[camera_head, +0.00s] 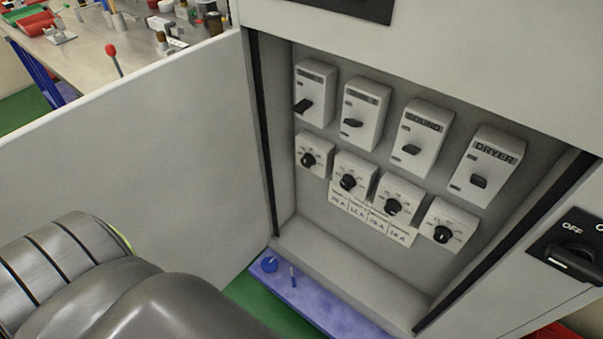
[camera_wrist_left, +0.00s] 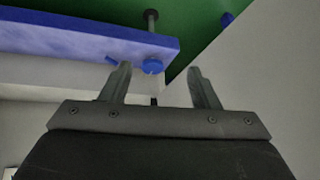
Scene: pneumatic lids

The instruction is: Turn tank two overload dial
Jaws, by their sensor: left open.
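In the head view, a row of small white boxes with black overload dials is in a recessed grey panel, below a row of larger switch boxes. From left, the dials are the first dial (camera_head: 308,160), second dial (camera_head: 348,182), third dial (camera_head: 393,207) and fourth dial (camera_head: 442,235). The labels over the left two columns are too blurred to read, so I cannot confirm which is tank two. My left gripper (camera_wrist_left: 159,70) is open and empty in the left wrist view, away from the dials, which that view does not show. My right gripper is in neither view.
The switch box marked DRYER (camera_head: 487,165) is at upper right of the recess. A grey wall (camera_head: 150,150) stands left of the recess. An OFF rotary switch (camera_head: 572,258) is at right.

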